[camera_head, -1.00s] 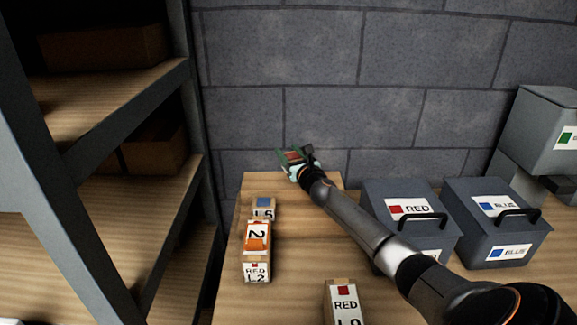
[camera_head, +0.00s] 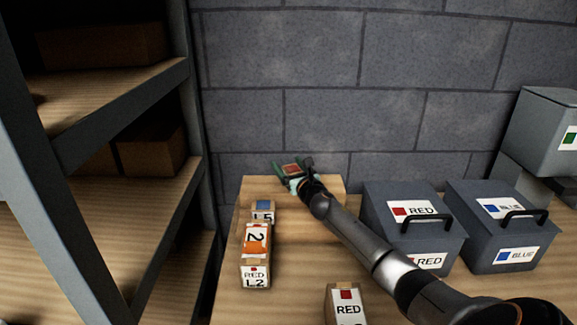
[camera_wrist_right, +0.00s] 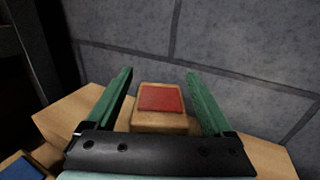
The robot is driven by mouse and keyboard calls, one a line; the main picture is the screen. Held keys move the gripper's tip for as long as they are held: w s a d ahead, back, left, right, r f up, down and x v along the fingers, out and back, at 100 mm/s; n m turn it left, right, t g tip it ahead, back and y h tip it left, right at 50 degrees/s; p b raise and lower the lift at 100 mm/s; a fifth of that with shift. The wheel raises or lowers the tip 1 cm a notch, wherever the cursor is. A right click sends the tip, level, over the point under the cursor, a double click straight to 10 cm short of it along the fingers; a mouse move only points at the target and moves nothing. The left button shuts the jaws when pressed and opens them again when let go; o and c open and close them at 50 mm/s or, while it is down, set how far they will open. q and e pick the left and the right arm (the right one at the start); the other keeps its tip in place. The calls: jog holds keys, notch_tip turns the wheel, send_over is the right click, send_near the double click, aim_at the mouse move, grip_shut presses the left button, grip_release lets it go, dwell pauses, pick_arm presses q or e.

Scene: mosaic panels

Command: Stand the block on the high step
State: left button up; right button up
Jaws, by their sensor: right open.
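A wooden block with a red top (camera_wrist_right: 160,98) stands between the fingers of my right gripper (camera_wrist_right: 160,92) in the right wrist view. Gaps show on both sides of it, so the open green fingers are apart from it. In the head view, the red top (camera_head: 292,170) shows between the fingers of the right gripper (camera_head: 294,172), over the wooden step (camera_head: 262,186) against the back wall. The block's base is hidden by my gripper, so its contact with the step is unclear. My left gripper is not in view.
Wooden pieces with an L5 label (camera_head: 262,213) and an L2 label (camera_head: 255,278), with an orange "2" (camera_head: 256,239), stand at the left. Another red-labelled piece (camera_head: 346,300) is in front. Grey boxes marked RED (camera_head: 400,235) and BLUE (camera_head: 490,240) stand right. Shelving (camera_head: 165,90) is left.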

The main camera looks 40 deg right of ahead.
jog(key=shift+r+p, duration=0.3)
jog(key=shift+s+a+f, duration=0.1)
jog(key=shift+s+f, duration=0.05)
jog(key=shift+s, duration=0.15)
jog(key=p+v, duration=0.3)
jog(key=v, duration=0.7)
jog(key=shift+s, duration=0.15)
jog(key=shift+s+a, duration=0.15)
jog(key=shift+s, duration=0.4)
